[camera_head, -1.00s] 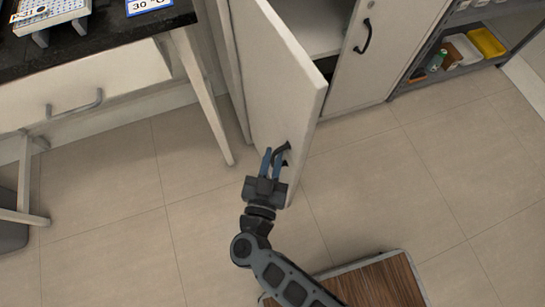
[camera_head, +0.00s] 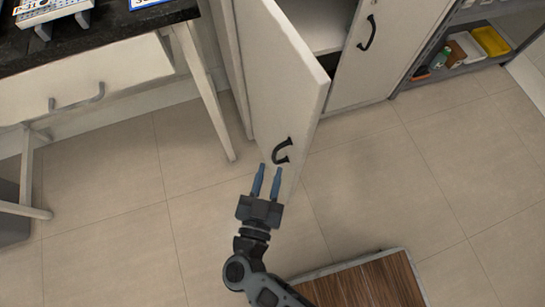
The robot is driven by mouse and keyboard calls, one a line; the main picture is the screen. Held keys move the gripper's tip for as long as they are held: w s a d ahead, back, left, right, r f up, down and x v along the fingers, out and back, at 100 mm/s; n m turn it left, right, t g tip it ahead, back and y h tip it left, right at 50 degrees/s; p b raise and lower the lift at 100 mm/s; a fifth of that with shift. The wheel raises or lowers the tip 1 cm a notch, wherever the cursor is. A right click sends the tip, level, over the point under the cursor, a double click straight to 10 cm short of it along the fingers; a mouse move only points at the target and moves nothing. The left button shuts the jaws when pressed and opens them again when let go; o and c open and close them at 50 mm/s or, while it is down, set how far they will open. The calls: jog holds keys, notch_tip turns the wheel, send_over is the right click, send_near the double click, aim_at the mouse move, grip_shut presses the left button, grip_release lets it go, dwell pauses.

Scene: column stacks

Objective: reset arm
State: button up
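My gripper (camera_head: 267,180) is in the lower middle of the head view, pointing up the picture. Its two blue fingers are apart with nothing between them. The black door handle (camera_head: 282,151) is just beyond the fingertips and a little to the right, with a small gap visible between them in the picture. The handle is on the white cabinet door (camera_head: 275,90), which stands swung open.
A bench with a drawer (camera_head: 85,75) and slanted white legs (camera_head: 203,95) is at the left. A closed cabinet door (camera_head: 372,45) and an open shelf (camera_head: 465,60) are at the right. A wooden-topped thing (camera_head: 365,283) is at the bottom. The tiled floor between is clear.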

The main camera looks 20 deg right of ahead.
jog(key=shift+v, duration=1.15)
jog(key=s+d+r+n+y, duration=0.3)
jog(key=s+d+r+y, duration=0.1)
jog(key=s+d+r, duration=0.6)
jog(key=s+d+r+n+y, duration=0.35)
jog(key=s+d+r, duration=0.45)
jog(key=s+r, duration=0.3)
notch_tip(320, 180, up, 15)
jog(key=w+g+p, duration=0.1)
jog(key=p, duration=1.2)
jog(key=shift+w+a+f+m+y, duration=0.15)
jog(key=shift+w+f+m+y, duration=0.05)
jog(key=shift+m+y, duration=0.2)
